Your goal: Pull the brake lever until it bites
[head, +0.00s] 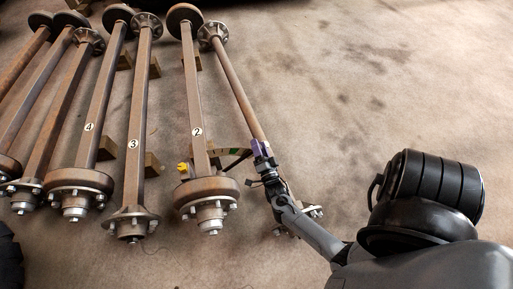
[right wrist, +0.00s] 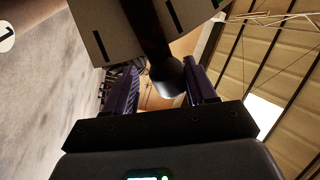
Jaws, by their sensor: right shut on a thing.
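The brake lever (right wrist: 152,35) is a dark bar with a rounded knob end, seen in the right wrist view. Its knob sits between the two purple fingers of my right gripper (right wrist: 161,84), which is shut on it. In the head view my right gripper (head: 262,150) is at the near part of the rightmost axle (head: 236,86), beside a curved plate with coloured bands (head: 232,151). The gripper and arm hide most of the lever there. A pale plate with dark marks (right wrist: 112,32) stands behind the lever in the wrist view. My left gripper is out of view.
Several rusty axles lie side by side to the left, including those tagged 2 (head: 196,131), 3 (head: 133,143) and 4 (head: 89,127). Wooden blocks (head: 152,165) sit among them. The concrete floor (head: 390,75) at the right is clear.

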